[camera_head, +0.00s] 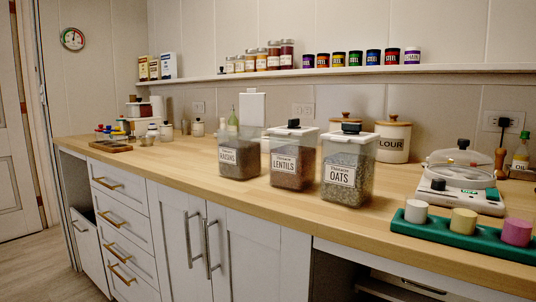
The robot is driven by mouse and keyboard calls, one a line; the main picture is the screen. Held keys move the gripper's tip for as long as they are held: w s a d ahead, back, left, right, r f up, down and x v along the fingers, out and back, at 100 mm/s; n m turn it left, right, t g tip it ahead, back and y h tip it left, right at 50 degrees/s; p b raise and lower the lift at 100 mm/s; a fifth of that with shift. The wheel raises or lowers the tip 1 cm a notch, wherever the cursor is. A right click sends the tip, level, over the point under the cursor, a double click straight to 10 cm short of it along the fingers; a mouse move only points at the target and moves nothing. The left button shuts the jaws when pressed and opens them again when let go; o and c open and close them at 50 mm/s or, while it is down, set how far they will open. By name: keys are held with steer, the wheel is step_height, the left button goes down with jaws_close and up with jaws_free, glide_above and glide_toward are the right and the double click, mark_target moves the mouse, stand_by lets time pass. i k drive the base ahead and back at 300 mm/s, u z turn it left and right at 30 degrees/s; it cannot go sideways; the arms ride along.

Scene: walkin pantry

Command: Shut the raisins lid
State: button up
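The raisins container (239,166) is a clear box with dark contents and a "RAISINS" label. It stands on the wooden counter (150,160), left of two similar boxes. Its white lid (252,108) stands upright at the container's back, open. The lentils container (291,166) and the oats container (347,176) stand to its right, each with a white lid lying flat on top and a black knob. My gripper is not in view.
A flour canister (393,141) stands behind the oats. A white scale (460,195) and a green tray (470,235) with coloured cylinders are at the right. A shelf (340,71) with jars runs above. The counter left of the raisins is mostly clear.

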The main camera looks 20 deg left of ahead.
mark_target(252, 103)
steer(key=u, duration=2.55)
steer(key=i, duration=0.8)
steer(key=z, duration=2.6)
